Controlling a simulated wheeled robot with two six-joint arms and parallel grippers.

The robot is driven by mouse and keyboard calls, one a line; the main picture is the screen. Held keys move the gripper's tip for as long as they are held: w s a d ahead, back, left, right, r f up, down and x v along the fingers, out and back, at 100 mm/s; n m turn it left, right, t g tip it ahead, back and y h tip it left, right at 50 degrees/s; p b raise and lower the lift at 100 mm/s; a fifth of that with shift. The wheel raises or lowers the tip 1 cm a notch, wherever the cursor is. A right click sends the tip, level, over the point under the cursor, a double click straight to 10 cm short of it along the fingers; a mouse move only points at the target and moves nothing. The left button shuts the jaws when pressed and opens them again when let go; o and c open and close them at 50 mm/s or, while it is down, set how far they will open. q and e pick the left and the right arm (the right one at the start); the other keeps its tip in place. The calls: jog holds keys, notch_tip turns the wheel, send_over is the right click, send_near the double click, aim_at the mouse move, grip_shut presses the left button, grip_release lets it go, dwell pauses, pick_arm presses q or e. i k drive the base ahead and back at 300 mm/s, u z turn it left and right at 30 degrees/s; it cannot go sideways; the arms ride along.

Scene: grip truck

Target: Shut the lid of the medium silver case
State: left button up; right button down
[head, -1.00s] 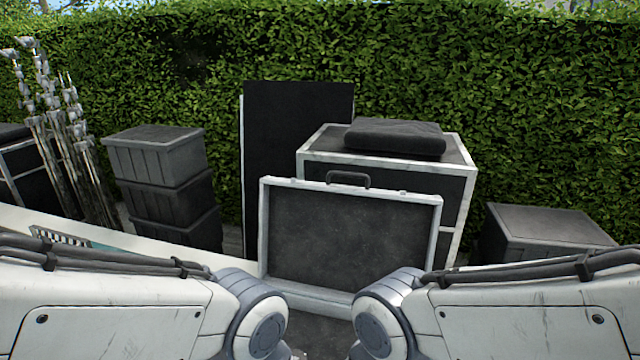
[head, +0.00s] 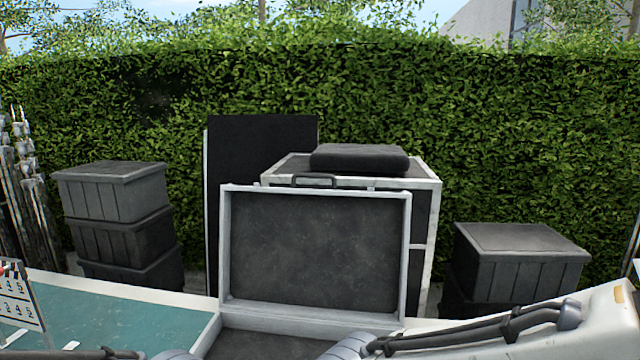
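The silver case stands open in the middle of the head view. Its raised lid (head: 315,248) is upright, with a pale metal frame, a dark inner lining and a handle (head: 314,181) on its top edge. The dark inside of the case's lower part (head: 262,345) shows at the bottom edge, partly cut off and partly hidden by my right arm. My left arm shows only as a sliver at the bottom left. Neither gripper is in view.
A teal-topped surface with a pale rim (head: 130,318) lies left of the case, with a clapperboard (head: 20,297) on it. Behind stand stacked dark crates (head: 118,195), a tall black panel (head: 262,150), a large flight case (head: 425,215) and more crates (head: 520,262) before a hedge.

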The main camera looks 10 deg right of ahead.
aim_at(333, 254)
jog(key=u, duration=0.45)
jog(key=k, duration=0.5)
jog(key=u, duration=0.8)
jog(key=i, duration=0.7)
jog(key=z, duration=0.85)
jog(key=i, duration=0.55)
jog(key=z, duration=0.55)
